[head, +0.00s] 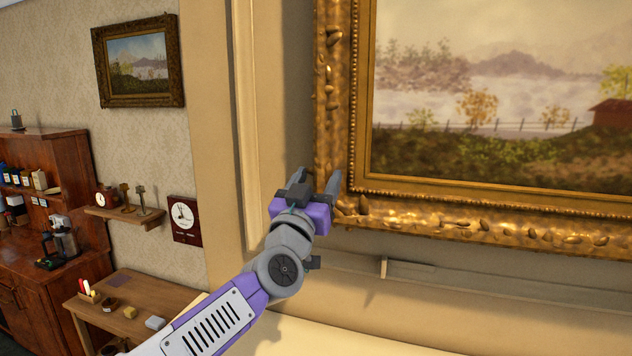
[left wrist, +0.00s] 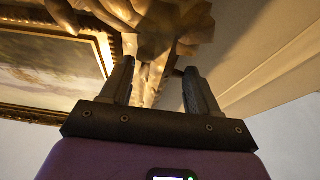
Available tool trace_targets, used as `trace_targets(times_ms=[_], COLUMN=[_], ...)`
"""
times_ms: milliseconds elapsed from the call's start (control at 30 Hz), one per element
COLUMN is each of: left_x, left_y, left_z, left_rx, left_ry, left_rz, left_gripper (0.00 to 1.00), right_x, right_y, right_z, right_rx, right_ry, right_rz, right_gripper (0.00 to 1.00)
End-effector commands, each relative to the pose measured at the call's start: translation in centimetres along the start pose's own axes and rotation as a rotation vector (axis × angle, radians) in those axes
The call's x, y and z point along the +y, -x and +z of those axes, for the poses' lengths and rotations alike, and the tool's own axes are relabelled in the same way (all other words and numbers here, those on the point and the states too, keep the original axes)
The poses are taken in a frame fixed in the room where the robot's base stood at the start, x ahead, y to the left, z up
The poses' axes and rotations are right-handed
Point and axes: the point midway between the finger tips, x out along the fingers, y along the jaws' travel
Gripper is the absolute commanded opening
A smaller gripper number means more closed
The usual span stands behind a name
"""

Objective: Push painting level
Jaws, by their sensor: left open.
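The large painting (head: 490,130), a misty landscape with a red hut, hangs on the wall at the right of the head view in a wide carved gold frame (head: 480,217). Its top and right side are cut off. Its lower edge slopes down to the right in the picture; I cannot tell how much is real tilt. My left gripper (head: 317,179) is open at the frame's lower left corner. In the left wrist view the carved gold frame (left wrist: 160,30) lies just past and between the open fingers (left wrist: 160,82). I cannot tell whether they touch it. My right gripper is not in view.
A narrow ledge (head: 450,277) with a small upright peg runs below the painting. A smaller framed picture (head: 139,62), a wall clock (head: 184,219), a small shelf (head: 122,214), a wooden cabinet (head: 70,182) and a low desk (head: 165,297) stand to the left.

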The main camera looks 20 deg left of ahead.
Motion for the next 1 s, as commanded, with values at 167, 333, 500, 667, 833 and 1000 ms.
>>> trace_targets(times_ms=[167,333,500,667,833,1000], left_x=[-0.1,-0.1,0.0,0.0,0.0,0.0], left_y=[0.4,2.7,5.5,7.1,7.6,7.6], left_z=[-0.1,0.0,0.1,0.1,0.0,0.0], left_rx=[0.002,0.002,0.002,0.000,0.000,0.000], left_ry=[0.000,0.000,0.001,0.000,0.000,0.000], left_rz=[-0.001,0.000,0.000,0.000,0.000,0.000], left_gripper=[0.61,0.61,0.61,0.61,0.61,0.61], right_x=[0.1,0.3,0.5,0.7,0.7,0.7], right_y=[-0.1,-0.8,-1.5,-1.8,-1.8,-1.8], right_z=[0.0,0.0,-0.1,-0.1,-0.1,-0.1], right_rx=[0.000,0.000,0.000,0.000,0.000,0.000], right_ry=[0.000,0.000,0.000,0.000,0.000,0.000], right_rz=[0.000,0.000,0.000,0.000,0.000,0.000], right_gripper=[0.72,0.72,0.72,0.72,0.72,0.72])
